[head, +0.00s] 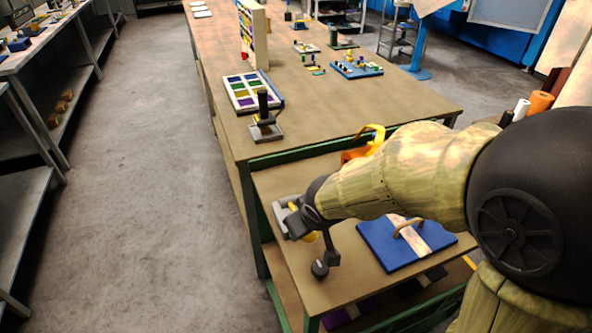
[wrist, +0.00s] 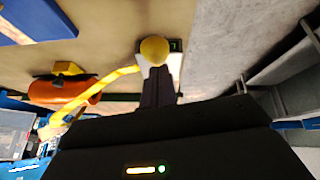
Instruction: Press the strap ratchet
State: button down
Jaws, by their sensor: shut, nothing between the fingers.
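A light grey plate (head: 280,214) lies at the left edge of the near low table, partly hidden by my gripper (head: 292,222). In the wrist view the plate (wrist: 145,66) carries a round yellow knob (wrist: 153,49). I take this to be the strap ratchet, but cannot be sure. My gripper (wrist: 157,76) is shut and empty. Its dark fingers are just below the knob in the wrist view, overlapping the plate; whether they touch the knob I cannot tell. A small green mark (wrist: 174,45) shows beside the knob.
An orange item (head: 358,153) with a yellow curved band stands behind my arm; it also shows in the wrist view (wrist: 62,93). A blue board (head: 378,241) with a handle lies to the right. A black upright handle (head: 263,104) stands on the higher table. Open floor lies left.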

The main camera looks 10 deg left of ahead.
jog(key=shift+s+d+f, duration=0.3)
jog(key=shift+s+f, duration=0.15)
jog(key=shift+f, duration=0.35)
jog(key=shift+w+a+r, duration=0.15)
jog(key=shift+a+r, duration=0.1)
jog(key=shift+r, duration=0.25)
jog(key=p+v, duration=0.3)
jog(key=v, duration=0.8)
jog(key=shift+a+r, duration=0.25)
jog(key=shift+r, duration=0.2)
